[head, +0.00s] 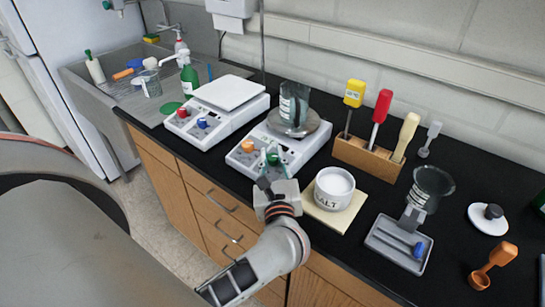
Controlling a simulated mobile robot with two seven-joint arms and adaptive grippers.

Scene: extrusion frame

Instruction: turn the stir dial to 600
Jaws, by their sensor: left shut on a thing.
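A white stirrer unit (313,153) with a round grey plate stands on the black counter, and a dark-tinted beaker (294,104) is on its plate. Its sloped front has an orange dial (248,146) on the left and a green dial (273,158) on the right. My left gripper (268,179) reaches up from the front and is shut on the green dial, partly covering it. The dial markings are too small to read, so I cannot tell its setting. My right gripper is not in view.
A second white unit (221,125) with a square top and red and blue dials stands left. A white salt jar (333,188) on a pale board is close right of my gripper. A wooden tool rack (367,158), grey tray (398,245) and glass beaker (432,188) are farther right.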

